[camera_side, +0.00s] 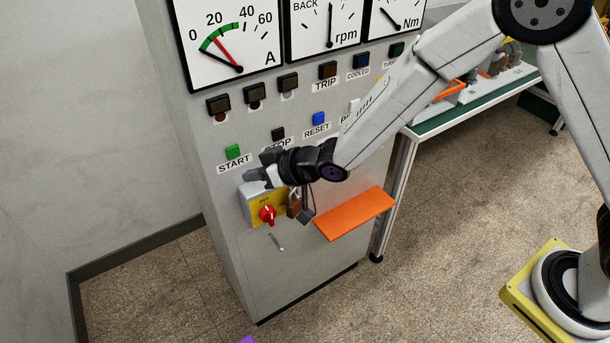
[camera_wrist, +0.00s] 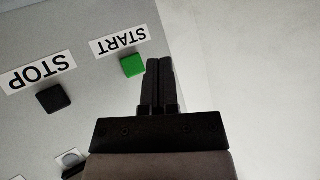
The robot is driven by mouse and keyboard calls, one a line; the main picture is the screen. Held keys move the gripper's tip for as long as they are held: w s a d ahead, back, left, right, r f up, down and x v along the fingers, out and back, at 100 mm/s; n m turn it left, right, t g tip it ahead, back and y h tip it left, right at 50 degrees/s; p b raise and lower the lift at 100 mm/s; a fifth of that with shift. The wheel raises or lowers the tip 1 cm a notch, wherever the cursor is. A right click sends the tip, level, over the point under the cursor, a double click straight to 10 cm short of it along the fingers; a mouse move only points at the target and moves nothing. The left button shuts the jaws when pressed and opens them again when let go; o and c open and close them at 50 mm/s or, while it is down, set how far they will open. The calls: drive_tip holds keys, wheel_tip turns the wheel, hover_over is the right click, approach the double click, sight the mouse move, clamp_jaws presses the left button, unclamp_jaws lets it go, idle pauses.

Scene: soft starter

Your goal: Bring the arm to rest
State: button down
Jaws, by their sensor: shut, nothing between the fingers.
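My gripper (camera_wrist: 160,72) is shut and empty in the wrist view. Its fingertips are close beside the green START button (camera_wrist: 132,65); whether they touch the panel I cannot tell. In the side view my gripper (camera_side: 265,158) is in front of the grey cabinet (camera_side: 250,275), just below and right of the green START button (camera_side: 233,152) and above the yellow switch plate with its red knob (camera_side: 268,214). My arm reaches in from the right, bent.
The black STOP button (camera_wrist: 53,98) and blue RESET button (camera_side: 319,118) are nearby. A padlock (camera_side: 293,203) hangs by the switch. An orange shelf (camera_side: 355,214) juts from the cabinet below my wrist. A green-topped bench (camera_side: 470,108) stands behind. Gauges (camera_side: 228,45) line the top.

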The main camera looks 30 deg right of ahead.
idle(0.4)
drive_tip(key=s+d+r+m+g+h, duration=0.1)
drive_tip(key=s+d+h, duration=0.2)
drive_tip(key=d, duration=0.5)
drive_tip(key=s+d+r+m+g+h, duration=0.1)
drive_tip(key=s+d+h, duration=0.1)
drive_tip(key=d, duration=0.6)
drive_tip(key=s+d+m+g+h, duration=0.1)
drive_tip(key=s+d+g, duration=0.1)
drive_tip(key=s+d, duration=0.3)
drive_tip(key=s+d+m+g+h, duration=0.1)
drive_tip(key=s+d+g, duration=0.2)
drive_tip(key=s+d, duration=0.3)
drive_tip(key=s, duration=0.5)
drive_tip(key=shift+d+m+h, duration=0.25)
drive_tip(key=shift+m+h, duration=0.05)
drive_tip(key=shift+m, duration=0.1)
